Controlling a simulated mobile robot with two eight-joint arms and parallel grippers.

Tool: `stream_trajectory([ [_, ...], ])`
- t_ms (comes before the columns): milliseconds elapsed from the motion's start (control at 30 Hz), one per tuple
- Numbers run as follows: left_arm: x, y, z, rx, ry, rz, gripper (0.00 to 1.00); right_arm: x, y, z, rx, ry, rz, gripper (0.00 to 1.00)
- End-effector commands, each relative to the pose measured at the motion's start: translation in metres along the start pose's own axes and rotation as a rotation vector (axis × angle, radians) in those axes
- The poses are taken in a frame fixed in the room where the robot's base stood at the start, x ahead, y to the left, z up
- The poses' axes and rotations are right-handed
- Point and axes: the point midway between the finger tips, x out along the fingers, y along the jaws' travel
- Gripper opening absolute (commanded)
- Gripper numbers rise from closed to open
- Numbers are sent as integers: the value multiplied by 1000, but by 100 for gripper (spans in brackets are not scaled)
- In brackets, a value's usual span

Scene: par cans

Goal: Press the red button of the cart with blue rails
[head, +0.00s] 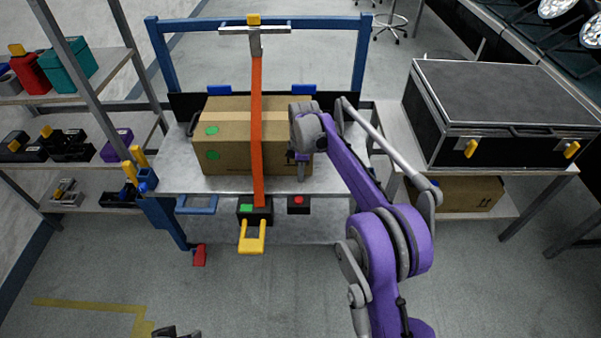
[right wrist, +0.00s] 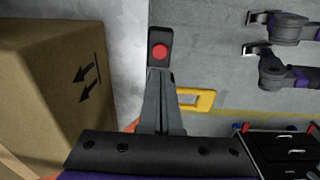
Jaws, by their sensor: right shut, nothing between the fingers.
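The cart with blue rails (head: 362,55) stands ahead. Its red button (head: 298,200) sits on a small black box at the cart's front edge, right of centre. In the right wrist view the red button (right wrist: 160,52) is fully visible, just beyond my fingertips. My right gripper (head: 302,178) is above the front edge, close to the button, pointing down. In the right wrist view its fingers (right wrist: 160,76) are together and empty; I cannot tell whether they touch the button box. Only dark tips of my left gripper (head: 176,332) show at the bottom edge.
A cardboard box (head: 228,135) with an orange strap (head: 257,120) fills the cart's deck. A green button (head: 247,208) and a yellow handle (head: 251,238) are left of the red button. A shelf (head: 95,85) stands left, a black case (head: 500,95) right.

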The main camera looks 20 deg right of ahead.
Motion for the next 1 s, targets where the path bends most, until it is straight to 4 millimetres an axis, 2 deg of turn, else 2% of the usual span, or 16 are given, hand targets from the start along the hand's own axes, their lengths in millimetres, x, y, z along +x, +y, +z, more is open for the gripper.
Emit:
stream_trajectory([
  [33, 5, 0, 2, 0, -2, 0, 50, 15, 0, 0, 0, 0, -1, 0],
  [200, 14, 0, 5, 0, -5, 0, 50, 52, 0, 0, 0, 0, -1, 0],
  [400, 22, 0, 8, 0, -8, 0, 50, 84, 0, 0, 0, 0, 0, 0],
  [600, 25, 0, 8, 0, -9, 0, 50, 98, 0, 0, 0, 0, 0, 0],
  [1000, 26, 0, 9, 0, -10, 0, 50, 101, 0, 0, 0, 0, 0, 0],
])
